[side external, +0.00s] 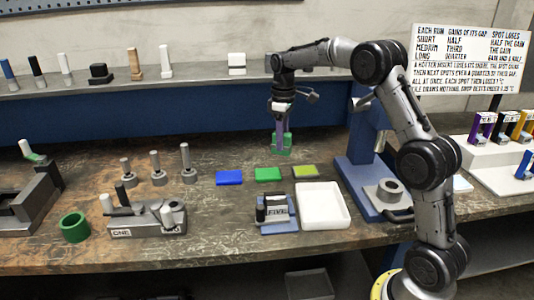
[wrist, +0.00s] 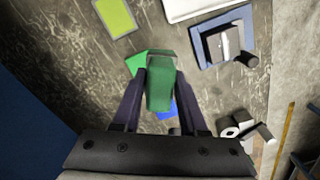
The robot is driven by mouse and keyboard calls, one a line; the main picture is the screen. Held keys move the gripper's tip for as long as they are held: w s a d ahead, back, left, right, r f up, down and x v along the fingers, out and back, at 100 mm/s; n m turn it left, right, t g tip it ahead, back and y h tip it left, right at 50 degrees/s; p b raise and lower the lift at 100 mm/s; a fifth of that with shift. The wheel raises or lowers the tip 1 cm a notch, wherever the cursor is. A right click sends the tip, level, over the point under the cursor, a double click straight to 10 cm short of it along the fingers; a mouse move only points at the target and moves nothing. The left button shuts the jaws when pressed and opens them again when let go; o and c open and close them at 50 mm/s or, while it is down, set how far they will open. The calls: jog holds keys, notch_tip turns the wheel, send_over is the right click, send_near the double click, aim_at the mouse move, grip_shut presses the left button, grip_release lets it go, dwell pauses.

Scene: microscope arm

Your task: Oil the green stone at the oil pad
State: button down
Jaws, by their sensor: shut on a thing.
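My gripper (side external: 281,136) points down above the back part of the bench, behind the row of pads. It is shut on the green stone (side external: 282,150), a green block that also shows between the fingers in the wrist view (wrist: 160,94). Three flat pads lie in a row: blue (side external: 229,178), green (side external: 268,174) and yellow-green with a dark edge (side external: 305,171). No label shows which is the oil pad. In the wrist view the yellow-green pad (wrist: 115,16) is at the top, and the stone partly hides the green pad (wrist: 137,62) and blue pad (wrist: 167,108).
A white tray (side external: 345,219) and a blue stand marked FIVE (side external: 278,226) are in front of the pads. A blue microscope-like stand (side external: 356,178) is to the right. Grey posts (side external: 186,164) stand left, with a grey fixture (side external: 148,222) and green ring (side external: 74,228) nearer the front.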

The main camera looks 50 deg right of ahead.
jog(key=s+d+f+m, duration=0.1)
jog(key=d+f, duration=0.1)
jog(key=d, duration=0.3)
jog(key=s+d+f+m, duration=0.1)
jog(key=s+d+f, duration=0.1)
jog(key=d, duration=0.4)
jog(key=shift+w+a+f, duration=0.1)
jog(key=shift+f, duration=1.4)
jog(key=shift+a+f, duration=0.1)
jog(key=shift+f, duration=1.4)
jog(key=shift+f, duration=0.65)
notch_tip(320, 180, up, 7)
jog(key=shift+r, duration=0.1)
dwell(0.5)
